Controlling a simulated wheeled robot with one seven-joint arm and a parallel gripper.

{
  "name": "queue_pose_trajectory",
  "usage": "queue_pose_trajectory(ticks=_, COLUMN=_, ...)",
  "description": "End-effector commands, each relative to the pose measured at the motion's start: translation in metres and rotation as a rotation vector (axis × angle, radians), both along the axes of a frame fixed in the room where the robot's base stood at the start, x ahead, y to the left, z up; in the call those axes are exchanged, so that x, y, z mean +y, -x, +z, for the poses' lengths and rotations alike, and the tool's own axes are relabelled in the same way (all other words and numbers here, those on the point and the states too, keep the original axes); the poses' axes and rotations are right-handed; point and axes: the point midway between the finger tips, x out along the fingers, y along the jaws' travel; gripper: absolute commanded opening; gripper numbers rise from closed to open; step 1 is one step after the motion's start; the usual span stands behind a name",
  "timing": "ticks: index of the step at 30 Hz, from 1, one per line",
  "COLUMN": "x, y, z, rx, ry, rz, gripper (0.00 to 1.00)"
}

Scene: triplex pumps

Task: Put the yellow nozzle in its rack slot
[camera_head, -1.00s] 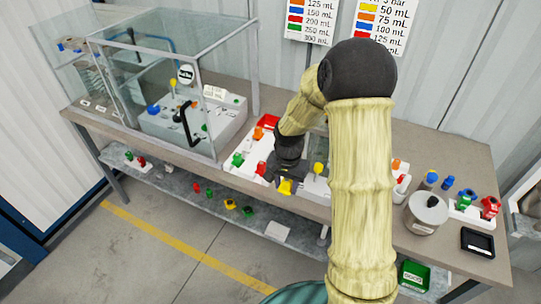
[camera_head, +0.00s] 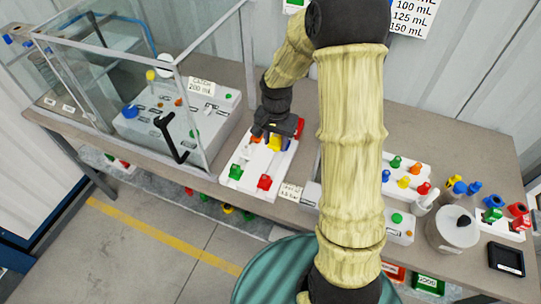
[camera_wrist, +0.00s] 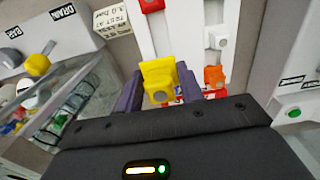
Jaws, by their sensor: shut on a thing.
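My gripper (camera_head: 272,132) is shut on the yellow nozzle (camera_head: 275,145). In the wrist view the yellow nozzle (camera_wrist: 160,82) sits between the two dark fingers. The white rack (camera_head: 247,153) lies on the table below my gripper, and the nozzle is over its middle to right part. A green nozzle (camera_head: 236,172) and a red nozzle (camera_head: 264,182) are at the rack's front end. In the wrist view an orange nozzle (camera_wrist: 214,77) is to the right of the yellow one, beside an empty-looking white socket (camera_wrist: 217,38). The spot directly under the yellow nozzle is hidden.
A glass-walled enclosure (camera_head: 183,110) with a grey pump unit stands left of the rack. A second white rack (camera_head: 430,170) with coloured nozzles, a round grey container (camera_head: 452,235) and a black tray (camera_head: 506,260) are at right. A small label sign (camera_head: 290,191) stands by the rack's front.

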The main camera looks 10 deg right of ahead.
Motion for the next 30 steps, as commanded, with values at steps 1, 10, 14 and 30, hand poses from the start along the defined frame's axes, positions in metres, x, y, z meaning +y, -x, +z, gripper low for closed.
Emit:
queue_pose_trajectory(ticks=1, x=0.0, y=0.0, z=0.0, rx=0.0, ry=0.0, rz=0.0, gripper=0.11)
queue_pose_trajectory(ticks=10, x=-0.001, y=0.0, z=0.0, rx=0.0, ry=0.0, rz=-0.003, gripper=0.11)
queue_pose_trajectory(ticks=14, x=-0.001, y=0.0, z=-0.002, rx=0.001, ry=0.0, rz=-0.003, gripper=0.11)
queue_pose_trajectory(ticks=30, x=0.0, y=0.0, z=-0.059, rx=0.0, ry=0.0, rz=0.001, gripper=0.11)
